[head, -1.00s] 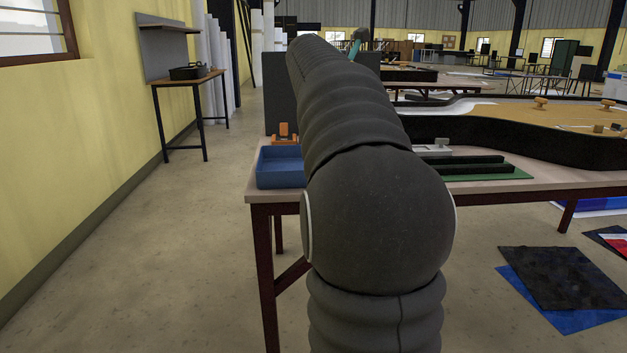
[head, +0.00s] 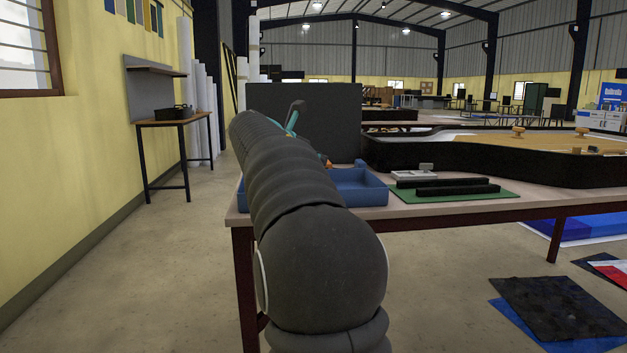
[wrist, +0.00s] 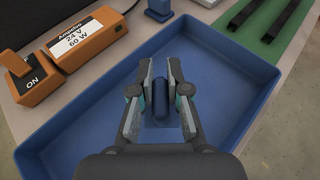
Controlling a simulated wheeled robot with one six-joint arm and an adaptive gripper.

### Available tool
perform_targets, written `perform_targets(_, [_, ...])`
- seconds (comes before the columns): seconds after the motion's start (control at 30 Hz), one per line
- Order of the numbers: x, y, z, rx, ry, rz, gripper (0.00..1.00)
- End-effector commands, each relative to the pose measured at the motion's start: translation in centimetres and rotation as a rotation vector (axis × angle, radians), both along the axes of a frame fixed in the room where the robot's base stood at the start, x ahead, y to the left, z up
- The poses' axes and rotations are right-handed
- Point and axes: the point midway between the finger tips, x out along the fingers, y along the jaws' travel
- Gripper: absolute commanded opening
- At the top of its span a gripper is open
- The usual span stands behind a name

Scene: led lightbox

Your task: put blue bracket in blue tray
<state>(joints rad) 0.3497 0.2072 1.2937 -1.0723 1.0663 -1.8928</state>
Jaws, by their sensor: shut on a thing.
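The blue tray (head: 366,190) stands on the table, partly hidden behind my arm in the head view. It fills much of the wrist view (wrist: 232,72). My gripper (wrist: 160,92) is over the inside of the tray, its two fingers closed on the blue bracket (wrist: 160,97). The bracket shows as a dark blue upright piece between the pads. I cannot tell how far it is above the tray floor. In the head view my arm hides the bracket.
An orange power unit (wrist: 78,42) with a switch stands outside the tray at upper left. A small blue part (wrist: 160,9) is just beyond the far wall. A green board with black rails (head: 458,190) lies right of the tray. A dark panel (head: 305,120) stands behind.

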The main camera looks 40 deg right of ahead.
Motion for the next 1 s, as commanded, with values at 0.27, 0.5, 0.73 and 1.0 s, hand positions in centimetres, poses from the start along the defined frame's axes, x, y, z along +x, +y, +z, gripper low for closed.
perform_targets(0.27, [0.6,0.2,-1.8,0.001,0.0,0.0,0.0])
perform_targets(0.5, [0.6,0.2,-4.4,-0.001,-0.001,-0.001,0.0])
perform_targets(0.73, [0.6,0.1,-4.3,-0.001,-0.002,-0.001,0.0])
perform_targets(1.0, [0.6,0.2,-4.7,0.0,-0.001,0.0,0.4])
